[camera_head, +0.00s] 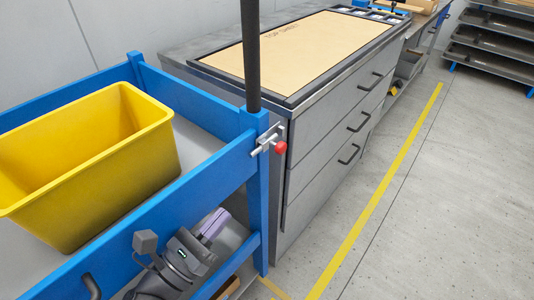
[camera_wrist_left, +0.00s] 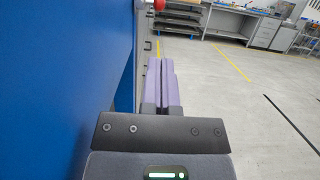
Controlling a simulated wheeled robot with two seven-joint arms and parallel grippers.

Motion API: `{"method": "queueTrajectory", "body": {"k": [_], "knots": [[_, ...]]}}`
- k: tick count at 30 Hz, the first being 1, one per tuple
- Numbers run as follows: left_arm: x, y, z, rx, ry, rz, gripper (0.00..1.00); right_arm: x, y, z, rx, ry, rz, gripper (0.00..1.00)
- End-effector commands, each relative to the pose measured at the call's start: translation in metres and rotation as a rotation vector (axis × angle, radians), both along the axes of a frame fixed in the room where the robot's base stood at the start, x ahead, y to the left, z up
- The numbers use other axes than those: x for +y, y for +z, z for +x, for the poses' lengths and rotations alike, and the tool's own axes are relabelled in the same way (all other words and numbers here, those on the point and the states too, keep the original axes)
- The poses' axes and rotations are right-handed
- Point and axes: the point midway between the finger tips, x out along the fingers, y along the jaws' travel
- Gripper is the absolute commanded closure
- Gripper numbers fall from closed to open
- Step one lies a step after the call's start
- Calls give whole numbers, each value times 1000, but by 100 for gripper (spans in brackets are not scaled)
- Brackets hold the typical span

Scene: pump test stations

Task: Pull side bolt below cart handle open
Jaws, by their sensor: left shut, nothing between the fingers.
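The side bolt (camera_head: 268,141) is a small metal bolt with a red knob (camera_head: 281,148) on the blue cart's corner post, just below the dark upright handle (camera_head: 250,55). In the left wrist view a red knob (camera_wrist_left: 159,5) shows at the top edge, beyond the fingertips. My left gripper (camera_head: 214,223) is low beside the cart, below and left of the bolt and apart from it. Its purple fingers (camera_wrist_left: 161,82) are shut with nothing between them. My right gripper is not in view.
The blue cart (camera_head: 215,173) carries a yellow bin (camera_head: 100,165). A grey drawer cabinet (camera_head: 330,120) with dark handles stands beyond the post. Floor right of the yellow line (camera_head: 385,190) is clear. Dark shelves (camera_head: 492,45) stand far right.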

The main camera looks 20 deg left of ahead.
Motion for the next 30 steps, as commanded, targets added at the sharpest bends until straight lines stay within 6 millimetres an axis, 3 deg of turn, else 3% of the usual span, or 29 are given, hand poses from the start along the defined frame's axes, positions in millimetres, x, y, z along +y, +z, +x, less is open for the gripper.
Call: {"method": "queueTrajectory", "body": {"k": [8, 21, 30], "knots": [[-3, 3, 9, 1, -1, -5, 100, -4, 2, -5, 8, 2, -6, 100], [-33, 28, 93, -1, -1, -3, 100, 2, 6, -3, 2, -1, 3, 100], [-45, 35, 126, 3, -1, -5, 100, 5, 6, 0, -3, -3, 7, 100]]}}
